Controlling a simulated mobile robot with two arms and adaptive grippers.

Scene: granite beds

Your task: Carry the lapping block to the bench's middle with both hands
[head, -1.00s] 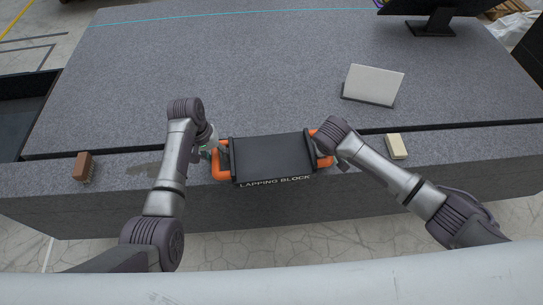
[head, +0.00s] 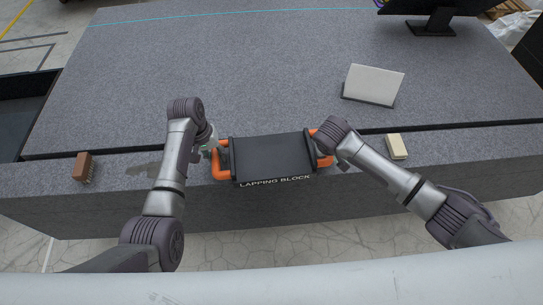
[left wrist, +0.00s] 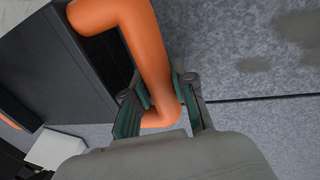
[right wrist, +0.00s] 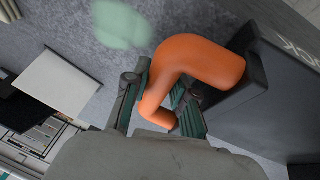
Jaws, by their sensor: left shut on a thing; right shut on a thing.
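The lapping block (head: 272,158) is a dark slab with its name in white on the front face and an orange handle at each end. It is at the front strip of the granite bench (head: 240,75). My left gripper (head: 216,149) is shut on the left orange handle (head: 221,172); the left wrist view shows its fingers (left wrist: 160,112) around the handle (left wrist: 140,45). My right gripper (right wrist: 160,105) is shut on the right orange handle (right wrist: 195,62), seen in the right wrist view. In the head view its fingers are hidden behind my right wrist. I cannot tell whether the block touches the bench.
A brown brush (head: 84,167) stands at the left of the front strip, a cream block (head: 397,146) at the right. A white tilted plate (head: 373,84) and a monitor (head: 432,22) are farther back. A dark groove crosses the bench behind the block. The bench's middle is clear.

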